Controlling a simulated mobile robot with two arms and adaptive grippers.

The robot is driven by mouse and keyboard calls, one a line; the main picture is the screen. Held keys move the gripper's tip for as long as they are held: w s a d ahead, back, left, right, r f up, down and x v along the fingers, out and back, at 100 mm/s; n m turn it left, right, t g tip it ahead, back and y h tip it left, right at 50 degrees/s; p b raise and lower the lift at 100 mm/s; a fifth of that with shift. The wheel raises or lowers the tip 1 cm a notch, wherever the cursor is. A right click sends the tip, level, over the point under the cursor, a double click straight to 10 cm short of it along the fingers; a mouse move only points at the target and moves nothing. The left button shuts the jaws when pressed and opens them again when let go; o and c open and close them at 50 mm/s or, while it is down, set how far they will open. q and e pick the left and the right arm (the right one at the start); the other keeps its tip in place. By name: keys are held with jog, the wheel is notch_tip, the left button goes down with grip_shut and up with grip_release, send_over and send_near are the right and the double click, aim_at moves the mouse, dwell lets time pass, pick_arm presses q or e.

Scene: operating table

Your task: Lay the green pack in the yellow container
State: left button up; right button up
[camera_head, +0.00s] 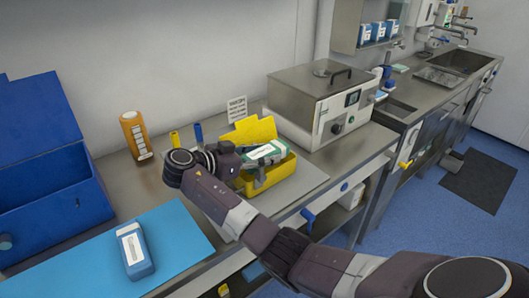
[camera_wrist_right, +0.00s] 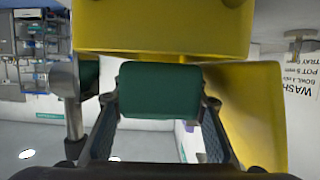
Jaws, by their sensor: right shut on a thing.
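The green pack (camera_head: 266,151), with a white label, is at the opening of the yellow container (camera_head: 276,178) in the head view. The container's yellow lid (camera_head: 254,130) stands raised at the back. My right gripper (camera_head: 257,170) reaches over the container's left side and is shut on the pack. In the wrist view the green pack (camera_wrist_right: 160,90) is between the two fingers, with the yellow container (camera_wrist_right: 160,38) close beside it. I cannot tell whether the pack touches the container's floor. My left gripper is not in view.
A steel box appliance (camera_head: 318,105) stands right of the container. An orange bottle (camera_head: 136,135) stands to the left. A blue-and-white bottle (camera_head: 134,252) lies on a blue mat (camera_head: 180,232). A large blue box (camera_head: 40,170) fills the far left.

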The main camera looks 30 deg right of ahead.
jog(key=shift+f, duration=0.1)
dwell(0.3)
jog(key=shift+f+b, duration=0.15)
jog(key=shift+b, duration=0.25)
jog(key=o, duration=1.4)
